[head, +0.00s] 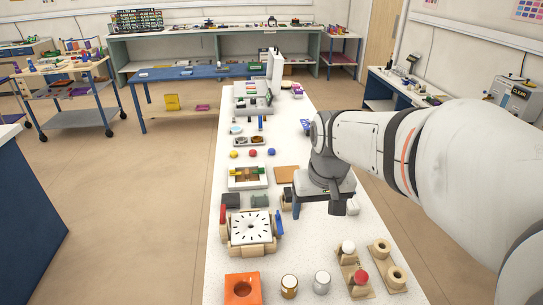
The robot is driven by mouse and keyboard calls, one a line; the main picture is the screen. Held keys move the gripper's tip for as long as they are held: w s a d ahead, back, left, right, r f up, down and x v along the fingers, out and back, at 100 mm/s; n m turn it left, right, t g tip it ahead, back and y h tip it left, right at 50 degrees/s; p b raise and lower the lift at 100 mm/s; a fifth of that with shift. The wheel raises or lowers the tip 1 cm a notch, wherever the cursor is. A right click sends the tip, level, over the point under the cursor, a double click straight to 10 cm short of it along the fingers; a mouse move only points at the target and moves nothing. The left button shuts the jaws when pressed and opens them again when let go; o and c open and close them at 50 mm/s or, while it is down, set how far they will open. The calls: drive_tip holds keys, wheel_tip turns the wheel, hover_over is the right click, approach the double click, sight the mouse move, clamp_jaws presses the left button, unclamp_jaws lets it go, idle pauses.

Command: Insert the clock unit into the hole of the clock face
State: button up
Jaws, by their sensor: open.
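The clock face (242,237) is a white square plate with black hour marks. It lies in a wooden holder on the long white bench, left of my gripper. Its centre hole is too small to make out clearly. My gripper (318,206) is open, pointing down over the bench to the right of and a little beyond the clock face. I see nothing held between its fingers. I cannot tell for sure which thing is the clock unit; a small dark and beige piece (286,200) sits close beside my gripper's left finger, partly hidden.
Dark grey blocks (231,200), a white tray (235,184) and coloured balls lie farther back.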

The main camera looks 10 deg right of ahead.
drive_tip(key=w+f+g+p, duration=0.1)
drive_tip(key=w+f+p, duration=0.1)
drive_tip(key=w, duration=1.3)
drive_tip(key=g, duration=0.1)
approach(287, 192)
drive_tip(key=shift+w+d+f+p, duration=0.15)
drive_tip(key=shift+d+p, duration=0.1)
drive_tip(key=shift+d, duration=0.1)
drive_tip(key=shift+w+d+f+p, duration=0.15)
drive_tip(key=shift+w+d+p, duration=0.05)
drive_tip(key=shift+d, duration=0.15)
drive_tip(key=shift+w+f, duration=0.15)
drive_tip(key=shift+f, duration=0.55)
drive_tip(key=f, duration=0.2)
drive_tip(key=f+p, duration=0.1)
drive_tip(key=f, duration=0.1)
drive_tip(key=f+p, duration=0.1)
drive_tip(key=f, duration=0.1)
drive_tip(key=shift+s+d+f, duration=0.2)
drive_tip(key=shift+s+f, duration=0.2)
drive_tip(key=shift+c, duration=0.4)
drive_tip(key=c, duration=1)
